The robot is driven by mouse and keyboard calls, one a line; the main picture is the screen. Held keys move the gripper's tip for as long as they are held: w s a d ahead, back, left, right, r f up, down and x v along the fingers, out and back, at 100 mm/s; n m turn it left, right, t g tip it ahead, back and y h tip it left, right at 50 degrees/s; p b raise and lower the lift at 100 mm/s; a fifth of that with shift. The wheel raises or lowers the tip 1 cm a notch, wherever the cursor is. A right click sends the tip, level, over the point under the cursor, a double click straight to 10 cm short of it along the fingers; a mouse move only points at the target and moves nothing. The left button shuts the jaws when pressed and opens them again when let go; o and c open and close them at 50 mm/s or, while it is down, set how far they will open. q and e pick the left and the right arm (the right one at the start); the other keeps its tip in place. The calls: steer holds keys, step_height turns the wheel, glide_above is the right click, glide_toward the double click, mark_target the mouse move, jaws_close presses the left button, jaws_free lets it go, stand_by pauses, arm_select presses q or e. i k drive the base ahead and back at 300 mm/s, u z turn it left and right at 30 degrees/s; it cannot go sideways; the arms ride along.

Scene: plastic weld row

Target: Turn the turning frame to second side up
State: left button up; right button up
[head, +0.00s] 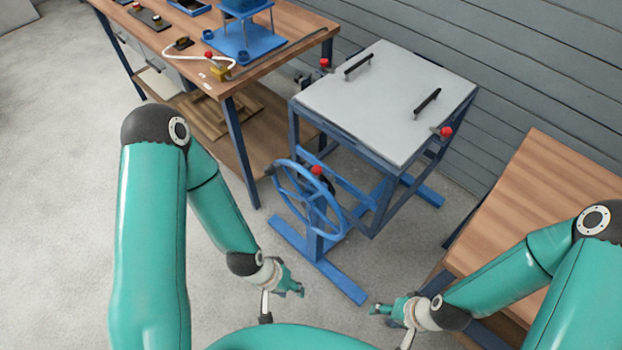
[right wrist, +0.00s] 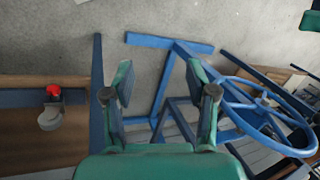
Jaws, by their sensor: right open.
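The turning frame (head: 375,185) is a blue metal stand bearing a flat grey panel (head: 385,95) with two black handles on top. Red knobs sit at its sides.
A wooden workbench (head: 285,22) with a blue fixture (head: 243,40) and small parts stands at the back left. Another wooden table (head: 540,200) stands at the right. Blue feet of the stand (head: 335,278) reach over the grey floor. Open floor (head: 60,200) lies at the left.

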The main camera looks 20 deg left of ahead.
mark_target(381, 219)
steer(key=u, duration=0.5)
steer(key=k, duration=1.1)
steer(key=u, duration=1)
steer(key=i, duration=1.2)
steer(key=z, duration=0.6)
